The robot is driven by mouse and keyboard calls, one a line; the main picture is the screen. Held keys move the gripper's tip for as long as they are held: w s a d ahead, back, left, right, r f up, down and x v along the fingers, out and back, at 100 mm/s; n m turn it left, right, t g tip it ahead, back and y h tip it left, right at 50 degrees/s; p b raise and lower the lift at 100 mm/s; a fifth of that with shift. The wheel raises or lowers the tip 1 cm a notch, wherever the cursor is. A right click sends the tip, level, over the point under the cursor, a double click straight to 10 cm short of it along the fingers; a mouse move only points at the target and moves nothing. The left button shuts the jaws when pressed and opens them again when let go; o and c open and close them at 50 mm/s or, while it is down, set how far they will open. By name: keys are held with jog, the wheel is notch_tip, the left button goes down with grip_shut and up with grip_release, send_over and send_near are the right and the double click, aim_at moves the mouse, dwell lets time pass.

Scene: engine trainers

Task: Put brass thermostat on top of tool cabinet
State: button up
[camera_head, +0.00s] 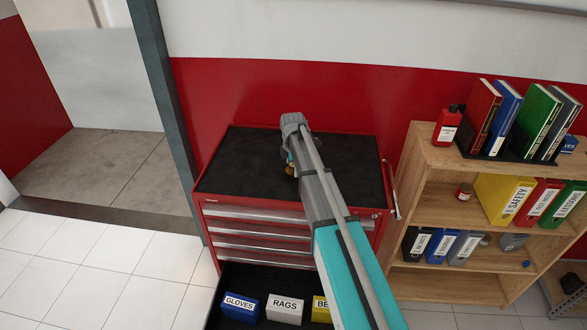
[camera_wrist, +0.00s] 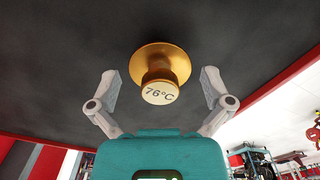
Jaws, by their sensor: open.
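The brass thermostat (camera_wrist: 162,68) is a gold flanged piece with a pale end marked 76°C. In the wrist view it stands on the dark top surface, between the fingers and apart from both. In the head view only a small brass bit (camera_head: 290,168) shows beside my arm. The red tool cabinet (camera_head: 285,225) has a black mat top (camera_head: 245,165), and the thermostat is on that mat. My gripper (camera_wrist: 160,88) is open, with one finger on each side of the thermostat. In the head view my arm hides most of the gripper and part of the cabinet's front.
The cabinet's lowest visible drawer is open, with boxes marked GLOVES (camera_head: 240,307) and RAGS (camera_head: 285,309) and a partly hidden yellow one. A wooden shelf (camera_head: 420,155) with binders, books and a red bottle (camera_head: 447,128) stands at right. The mat around the thermostat is clear.

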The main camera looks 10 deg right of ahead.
jog(key=shift+r+p, duration=5.5)
jog(key=shift+r, duration=0.25)
jog(key=s+m, duration=1.9)
jog(key=s, duration=1)
jog(key=shift+s+d+m, duration=0.15)
jog(key=shift+d+m, duration=0.05)
jog(key=shift+m, duration=0.2)
notch_tip(320, 180, down, 8)
jog(key=b, duration=0.7)
jog(key=shift+r+b, duration=0.15)
jog(key=shift+b, duration=0.15)
